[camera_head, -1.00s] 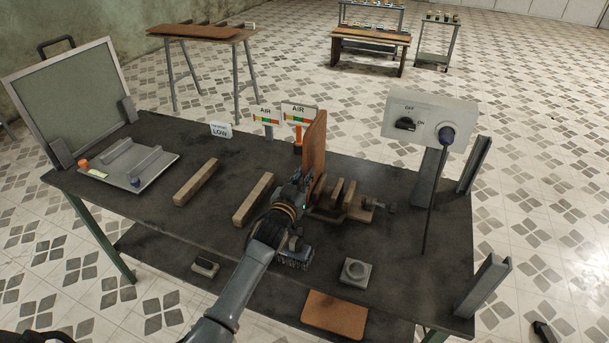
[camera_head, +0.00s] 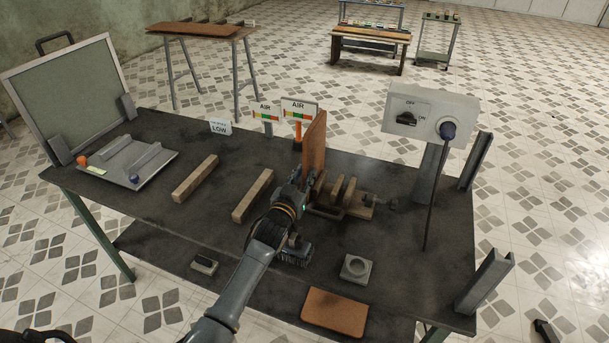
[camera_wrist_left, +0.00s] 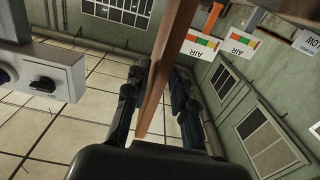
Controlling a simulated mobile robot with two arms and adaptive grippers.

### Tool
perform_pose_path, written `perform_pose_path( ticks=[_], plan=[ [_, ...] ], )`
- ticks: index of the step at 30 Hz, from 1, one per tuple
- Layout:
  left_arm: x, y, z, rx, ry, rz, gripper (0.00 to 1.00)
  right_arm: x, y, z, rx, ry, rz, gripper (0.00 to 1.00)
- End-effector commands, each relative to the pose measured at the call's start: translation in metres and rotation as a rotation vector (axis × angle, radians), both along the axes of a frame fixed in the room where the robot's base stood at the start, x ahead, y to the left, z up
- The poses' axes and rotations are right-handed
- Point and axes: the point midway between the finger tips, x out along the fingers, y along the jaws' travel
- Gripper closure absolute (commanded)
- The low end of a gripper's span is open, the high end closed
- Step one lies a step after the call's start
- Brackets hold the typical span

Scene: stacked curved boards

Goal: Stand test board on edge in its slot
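The test board (camera_head: 314,143) is a thin, orange-brown board standing upright on edge at the left end of a low wooden rack (camera_head: 352,212). The gripper hides its lower part, so how it sits in the slot cannot be seen. My left gripper (camera_head: 300,187) is at the board's lower near side. In the left wrist view the board (camera_wrist_left: 163,70) runs between the two fingers (camera_wrist_left: 158,100), with a narrow gap visible beside it, so the fingers look open around it.
Short upright pieces (camera_head: 337,188) stand in the rack right of the board. Two wooden bars (camera_head: 253,196) lie left. A brush (camera_head: 297,252), a grey holder (camera_head: 355,268) and a flat brown board (camera_head: 335,312) lie in front. Gauge signs (camera_head: 299,108) stand behind; a switch box (camera_head: 431,115) stands right.

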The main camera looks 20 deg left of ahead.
Motion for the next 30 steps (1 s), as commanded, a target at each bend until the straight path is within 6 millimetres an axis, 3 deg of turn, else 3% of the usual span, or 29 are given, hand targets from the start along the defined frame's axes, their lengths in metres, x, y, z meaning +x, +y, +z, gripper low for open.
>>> perform_pose_path(
  ticks=[21,30],
  plan=[
    [-0.041,0.001,0.0,0.0,0.003,0.001,0.75,0.0,0.0,0.029,0.0,0.0,0.001,0.52],
    [-0.045,0.001,0.0,0.0,0.001,0.0,0.75,0.0,-0.001,0.03,-0.001,0.0,0.001,0.52]
  ],
)
